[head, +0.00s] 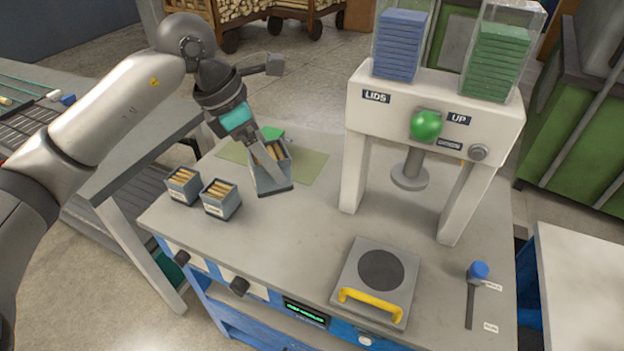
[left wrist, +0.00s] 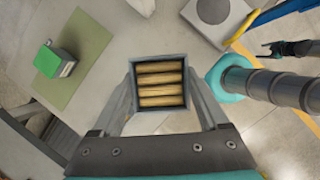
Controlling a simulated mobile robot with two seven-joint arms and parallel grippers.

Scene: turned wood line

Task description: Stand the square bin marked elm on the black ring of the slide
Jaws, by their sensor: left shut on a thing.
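My left gripper (head: 270,172) is shut on a square grey bin (head: 283,183) filled with light wood pieces. In the left wrist view the bin (left wrist: 134,92) sits between the two fingers, its open top facing the camera. No marking on it can be read, and I cannot tell whether it touches the table. The slide (head: 403,301) is a grey plate with a yellow handle at the front of the table. Its black ring (head: 381,270) is bare; it also shows in the left wrist view (left wrist: 213,9). A dark gripper, seemingly my right (left wrist: 285,48), shows small at the right.
Two similar filled bins (head: 182,187) (head: 221,200) stand at the table's left, labels unreadable. A green-lidded bin (left wrist: 54,62) stands on the green mat (head: 308,166). The white press (head: 352,150) with lid stacks rises behind the slide. A blue-knobbed lever (head: 478,271) is at right.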

